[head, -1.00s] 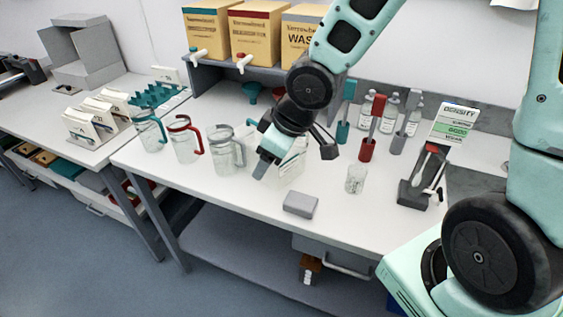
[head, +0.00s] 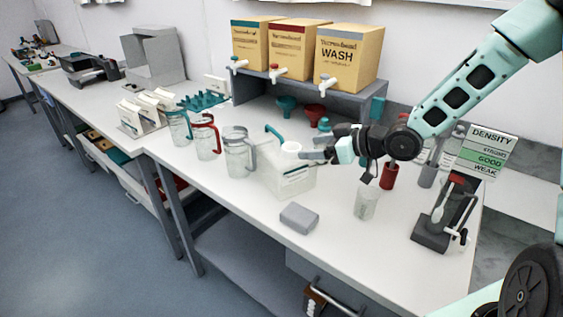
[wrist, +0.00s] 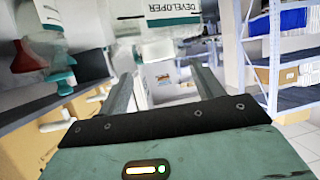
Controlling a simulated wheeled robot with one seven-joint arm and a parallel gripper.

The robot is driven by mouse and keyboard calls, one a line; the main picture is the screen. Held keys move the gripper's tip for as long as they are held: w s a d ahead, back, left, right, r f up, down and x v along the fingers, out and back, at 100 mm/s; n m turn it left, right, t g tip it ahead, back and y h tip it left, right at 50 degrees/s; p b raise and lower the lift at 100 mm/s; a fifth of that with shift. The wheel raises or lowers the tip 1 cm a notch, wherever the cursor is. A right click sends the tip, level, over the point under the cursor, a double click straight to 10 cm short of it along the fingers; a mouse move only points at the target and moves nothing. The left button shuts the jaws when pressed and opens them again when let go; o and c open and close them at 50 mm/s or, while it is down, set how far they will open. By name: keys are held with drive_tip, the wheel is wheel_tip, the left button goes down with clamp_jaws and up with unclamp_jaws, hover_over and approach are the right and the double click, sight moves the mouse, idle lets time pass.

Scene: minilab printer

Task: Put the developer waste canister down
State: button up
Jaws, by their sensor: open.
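The developer waste canister (head: 288,182) is a translucent box with a teal handle, a white cap and a teal-striped label. It stands upright on the white bench (head: 350,255), behind the small grey block. Its label reading DEVELOPER (wrist: 170,14) shows at the top of the wrist view. My gripper (head: 318,157) is open at the canister's upper right side, its fingers pointing left. In the wrist view the open fingers (wrist: 164,90) have no canister between them. Whether a finger touches the canister is unclear.
A grey block (head: 299,217) lies in front of the canister. Clear jugs (head: 238,155) stand to its left. A clear beaker (head: 366,201) and a density stand (head: 433,235) are to the right. Boxes (head: 345,58) sit on a shelf behind.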

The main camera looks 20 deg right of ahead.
sight(285, 147)
drive_tip(key=shift+p+x, duration=0.65)
drive_tip(key=shift+x, duration=2.85)
drive_tip(key=shift+w+d+r, duration=0.1)
drive_tip(key=shift+w, duration=0.05)
clamp_jaws()
